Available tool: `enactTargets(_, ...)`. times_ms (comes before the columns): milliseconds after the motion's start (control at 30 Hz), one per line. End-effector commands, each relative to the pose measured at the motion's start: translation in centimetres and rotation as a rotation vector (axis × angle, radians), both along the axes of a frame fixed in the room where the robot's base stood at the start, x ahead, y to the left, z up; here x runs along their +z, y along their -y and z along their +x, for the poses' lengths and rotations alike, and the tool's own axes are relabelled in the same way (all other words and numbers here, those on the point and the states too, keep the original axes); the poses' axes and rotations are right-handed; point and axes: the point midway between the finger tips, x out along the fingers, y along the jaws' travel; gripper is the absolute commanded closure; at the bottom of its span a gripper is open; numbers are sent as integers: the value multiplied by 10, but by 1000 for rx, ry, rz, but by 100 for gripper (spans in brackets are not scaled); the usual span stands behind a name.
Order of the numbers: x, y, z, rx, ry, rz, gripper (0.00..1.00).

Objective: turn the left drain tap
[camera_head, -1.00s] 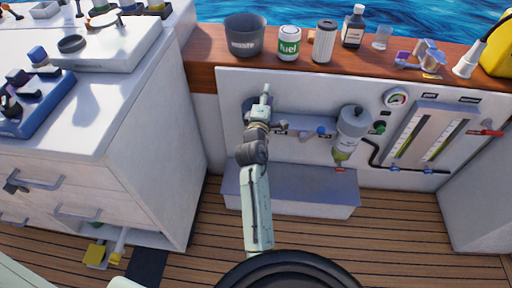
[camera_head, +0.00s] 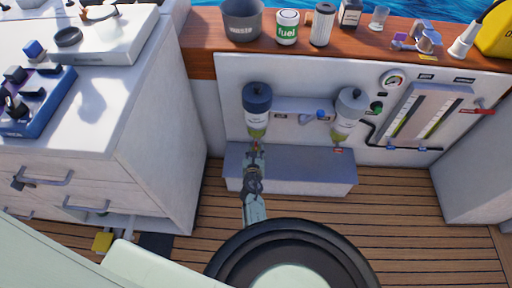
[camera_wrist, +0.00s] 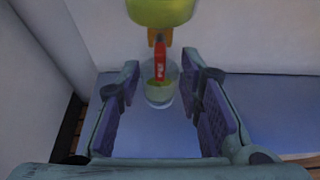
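The left filter (camera_head: 257,110) hangs on the white panel, with a dark top and a yellow-green bowl. The bowl also shows at the top of the wrist view (camera_wrist: 160,10). Below it is the left drain tap, a red handle (camera_wrist: 160,62) on a brass-coloured fitting, pointing down. In the head view my gripper (camera_head: 255,150) is just below this filter and mostly hides the tap. In the wrist view my gripper (camera_wrist: 160,78) is open, with the handle seen between its fingers and no contact visible. A clear cup (camera_wrist: 160,92) with greenish liquid shows behind and below the handle.
A second filter (camera_head: 348,113) with a red tap (camera_head: 338,150) hangs to the right. A blue-handled valve (camera_head: 320,115) sits between them. A grey step (camera_head: 310,175) juts out below the panel. A white cabinet (camera_head: 155,150) stands at the left.

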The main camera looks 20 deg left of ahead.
Motion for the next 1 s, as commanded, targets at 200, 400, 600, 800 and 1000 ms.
enactTargets(200,-16,-9,31,0,1,1,67)
enactTargets(400,-18,-12,42,-1,-1,2,67)
enactTargets(600,-18,-12,43,-1,-1,3,67)
enactTargets(800,-18,-12,43,-2,-1,2,76)
enactTargets(1000,-18,-12,43,-2,-1,2,89)
